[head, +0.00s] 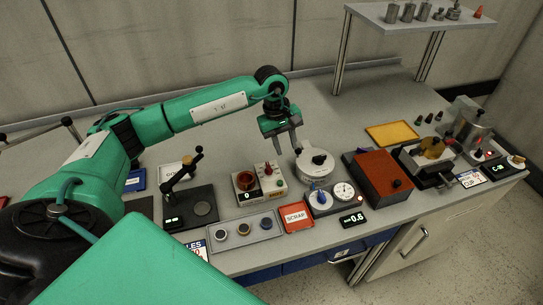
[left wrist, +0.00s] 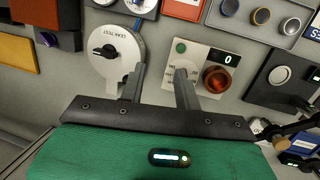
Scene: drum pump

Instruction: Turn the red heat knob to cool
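Another red knob (head: 268,168) stands on a white box near the bench's middle. That box also has an orange-red round part (head: 245,180), which shows in the left wrist view (left wrist: 216,79). My left gripper (head: 287,149) is open and empty above the bench, behind that box and beside the leak-test pot. Its two fingers are apart in the left wrist view (left wrist: 158,75). My right gripper is out of view.
The white leak-test pot (head: 314,168) has a black knob. A red-brown box (head: 383,178) and a yellow tray (head: 392,133) lie between my gripper and the far-right unit. A raised shelf (head: 400,18) stands behind. The bench's back middle is clear.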

